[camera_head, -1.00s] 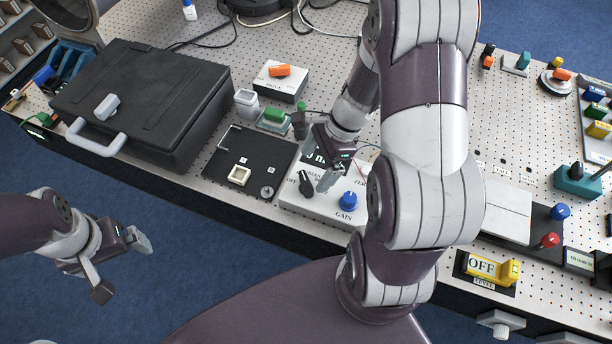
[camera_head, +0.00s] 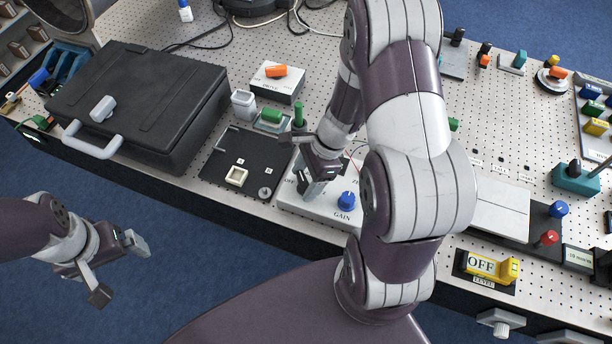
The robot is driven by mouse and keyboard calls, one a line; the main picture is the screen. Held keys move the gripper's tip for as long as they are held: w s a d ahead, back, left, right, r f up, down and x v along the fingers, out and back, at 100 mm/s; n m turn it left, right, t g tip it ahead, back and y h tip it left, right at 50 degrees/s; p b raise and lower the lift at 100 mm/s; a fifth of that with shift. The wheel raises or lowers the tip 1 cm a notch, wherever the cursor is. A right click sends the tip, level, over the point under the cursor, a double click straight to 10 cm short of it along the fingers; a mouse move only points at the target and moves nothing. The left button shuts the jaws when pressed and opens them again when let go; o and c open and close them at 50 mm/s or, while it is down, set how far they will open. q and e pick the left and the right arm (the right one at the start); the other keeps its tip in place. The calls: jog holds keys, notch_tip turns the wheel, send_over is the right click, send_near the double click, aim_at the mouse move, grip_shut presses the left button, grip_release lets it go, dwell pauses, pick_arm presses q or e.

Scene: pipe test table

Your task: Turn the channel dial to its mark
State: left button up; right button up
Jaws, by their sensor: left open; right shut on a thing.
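The white instrument box (camera_head: 322,210) sits near the front edge of the table. Its black dial (camera_head: 302,182), taken as the channel dial, is largely hidden by my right gripper (camera_head: 312,187). The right gripper reaches down from above and is shut on this dial. The dial's pointer and mark cannot be made out. A blue knob (camera_head: 346,200) labelled GAIN stands just right of the gripper on the same box. My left gripper (camera_head: 120,270) is open and empty, off the table's front edge over the blue floor.
A black plate (camera_head: 222,172) with a small white square frame lies left of the box. A black case (camera_head: 140,100) stands further left. A yellow OFF switch (camera_head: 490,266) and a red knob (camera_head: 546,238) are at right. My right arm hides the table's middle.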

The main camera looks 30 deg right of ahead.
jog(key=shift+r+n, duration=0.1)
jog(key=shift+n, duration=0.2)
jog(key=n+g+p, duration=0.1)
jog(key=n, duration=0.2)
jog(key=shift+w+p, duration=0.1)
jog(key=shift+p, duration=0.3)
jog(key=shift+w+a+n+g+p, duration=0.15)
jog(key=shift+n+g+p, duration=0.65)
jog(key=shift+n, duration=1.3)
jog(key=shift+h, duration=0.3)
jog(key=o, duration=1)
jog(key=shift+o, duration=0.2)
